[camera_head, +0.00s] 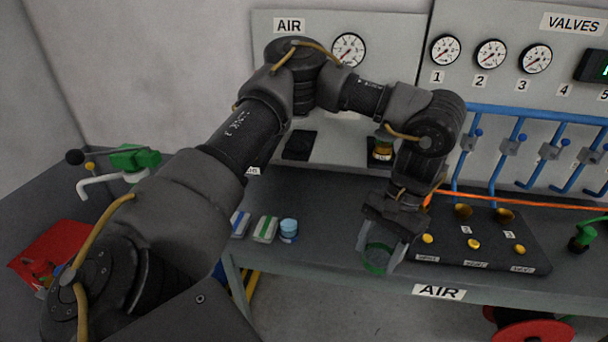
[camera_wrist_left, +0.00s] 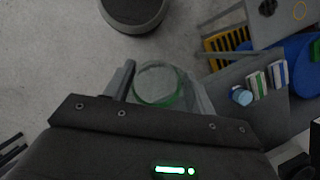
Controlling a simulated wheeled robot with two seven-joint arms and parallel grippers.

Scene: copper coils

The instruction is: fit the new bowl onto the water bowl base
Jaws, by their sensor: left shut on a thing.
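My left gripper (camera_head: 381,253) is shut on a clear bowl with a green rim (camera_head: 376,267). It holds the bowl in front of the bench's front edge, over the floor. In the left wrist view the bowl (camera_wrist_left: 158,84) sits between the two fingers, and the floor shows through it. My right gripper is not in view.
A black block with yellow buttons (camera_head: 474,243) lies on the bench right of the gripper. A light-blue cup (camera_head: 288,227) and small packs (camera_head: 265,229) lie at the left. Blue pipes (camera_head: 490,170) and an orange line run along the right.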

